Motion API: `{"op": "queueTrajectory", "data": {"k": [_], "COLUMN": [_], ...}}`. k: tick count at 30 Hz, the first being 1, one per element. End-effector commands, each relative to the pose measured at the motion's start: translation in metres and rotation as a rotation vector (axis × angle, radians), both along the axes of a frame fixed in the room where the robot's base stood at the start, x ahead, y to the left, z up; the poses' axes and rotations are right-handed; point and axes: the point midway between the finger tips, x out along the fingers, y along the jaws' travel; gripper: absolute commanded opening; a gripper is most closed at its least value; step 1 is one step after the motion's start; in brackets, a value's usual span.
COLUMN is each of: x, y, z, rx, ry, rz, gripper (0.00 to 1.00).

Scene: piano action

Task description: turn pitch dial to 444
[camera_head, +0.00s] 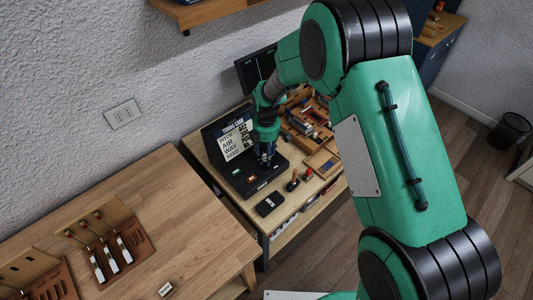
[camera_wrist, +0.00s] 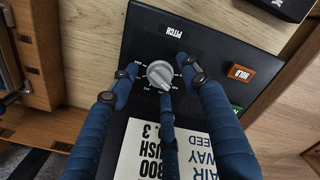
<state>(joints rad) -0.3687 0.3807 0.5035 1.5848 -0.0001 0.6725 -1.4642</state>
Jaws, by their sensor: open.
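The pitch dial (camera_wrist: 162,75) is a round grey knob with a raised ridge on a black panel, next to the printed word PITCH. Small scale marks around it are too small to read, so I cannot tell its setting. My gripper (camera_wrist: 160,74) has blue fingers spread around the dial, one on each side and one below it in the wrist view; contact is not clear. In the head view, my gripper (camera_head: 265,162) points down over the black tuning unit (camera_head: 246,188) and hides the dial.
An orange HOLD button (camera_wrist: 241,73) and a partly hidden green button (camera_wrist: 237,107) sit beside the dial. A white printed card (camera_wrist: 138,150) stands on the unit. A small black box (camera_head: 270,204), tools and a wooden tray (camera_head: 323,163) lie close by. A wooden worktop (camera_head: 165,225) is at left.

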Motion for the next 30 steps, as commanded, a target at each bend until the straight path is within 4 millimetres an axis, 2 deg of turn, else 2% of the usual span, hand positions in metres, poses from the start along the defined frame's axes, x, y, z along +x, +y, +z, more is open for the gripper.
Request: {"op": "queueTrajectory", "data": {"k": [2,8,20,30], "x": [0.0,-0.0001,0.0001,0.0003], "y": [0.0,0.0,0.0,-0.0002], "z": [0.0,0.0001,0.0005,0.0011], "rx": [0.0,0.0,0.0,0.0], "ry": [0.0,0.0,0.0,0.0], "rz": [0.0,0.0,-0.037,-0.22], "gripper": [0.43,0.03,0.02,0.02]}}
